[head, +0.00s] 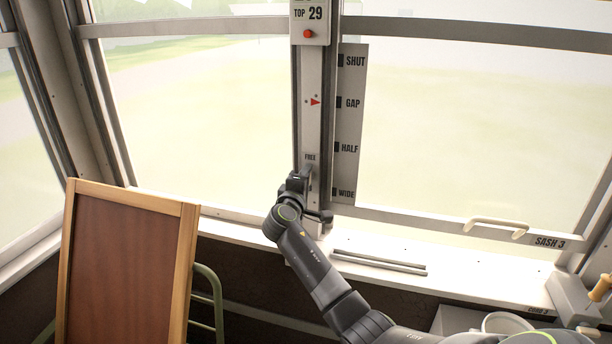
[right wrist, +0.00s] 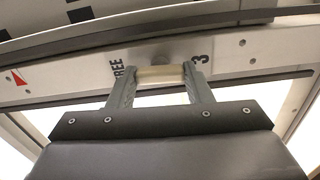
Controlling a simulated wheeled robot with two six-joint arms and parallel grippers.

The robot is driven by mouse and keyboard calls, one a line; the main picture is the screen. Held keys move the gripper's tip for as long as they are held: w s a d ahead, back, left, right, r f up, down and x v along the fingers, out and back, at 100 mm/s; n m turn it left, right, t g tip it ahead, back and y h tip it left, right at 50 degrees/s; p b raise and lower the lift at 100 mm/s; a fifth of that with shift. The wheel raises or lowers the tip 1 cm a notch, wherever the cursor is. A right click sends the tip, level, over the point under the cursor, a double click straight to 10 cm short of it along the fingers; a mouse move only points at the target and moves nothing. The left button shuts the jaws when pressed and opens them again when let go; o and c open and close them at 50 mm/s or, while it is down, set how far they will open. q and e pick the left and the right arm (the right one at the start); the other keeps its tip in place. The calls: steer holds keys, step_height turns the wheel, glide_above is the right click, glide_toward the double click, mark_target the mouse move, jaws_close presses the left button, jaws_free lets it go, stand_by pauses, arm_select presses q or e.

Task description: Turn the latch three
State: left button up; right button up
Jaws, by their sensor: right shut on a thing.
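Latch three is a small cream-coloured bar in the right wrist view (right wrist: 159,75). It lies across the white post (right wrist: 233,52) between the printed word FREE and the figure 3. My right gripper (head: 305,174) reaches up to the lower part of the post in the head view. In the right wrist view its two grey fingers are shut on the latch, one at each end. In the head view the gripper hides the latch. My left gripper is not in view.
A grey scale plate (head: 349,125) marked SHUT, GAP, HALF and WIDE stands right of the post, and a red pointer (head: 315,102) is on the post. Sash 3 has a cream handle (head: 495,227). A framed brown board (head: 128,270) leans at left. Thin bars (head: 378,262) lie on the sill.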

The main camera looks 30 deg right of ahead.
steer(key=shift+f+n, duration=0.1)
steer(key=shift+n, duration=0.4)
steer(key=o, duration=1)
steer(key=shift+b+v, duration=1.8)
steer(key=shift+v, duration=6.95)
